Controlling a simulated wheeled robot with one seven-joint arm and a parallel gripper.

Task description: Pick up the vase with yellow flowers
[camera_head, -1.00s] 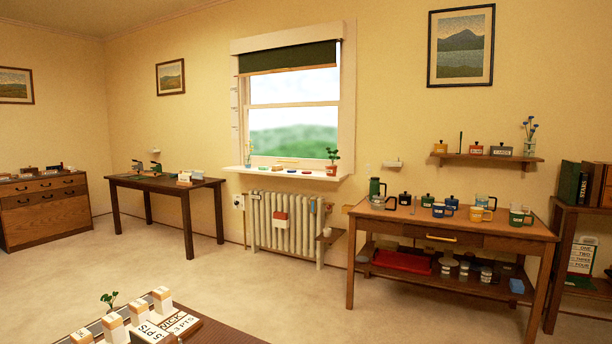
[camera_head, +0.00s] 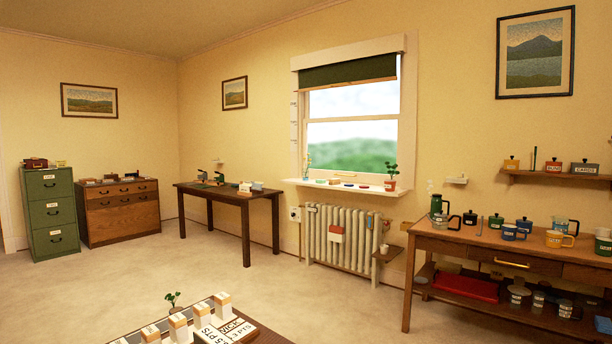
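A small clear vase (camera_head: 307,172) stands upright at the left end of the white window sill (camera_head: 345,185). It holds thin stems with small pale, perhaps yellowish, blooms; they are too small to be sure of the colour. My gripper is not in view, so its state does not show.
A potted plant (camera_head: 391,178) and small items share the sill. A dark table (camera_head: 228,191) stands left, a mug-laden workbench (camera_head: 470,238) right, and a table (camera_head: 250,334) in front. Carpet (camera_head: 200,268) between is clear.

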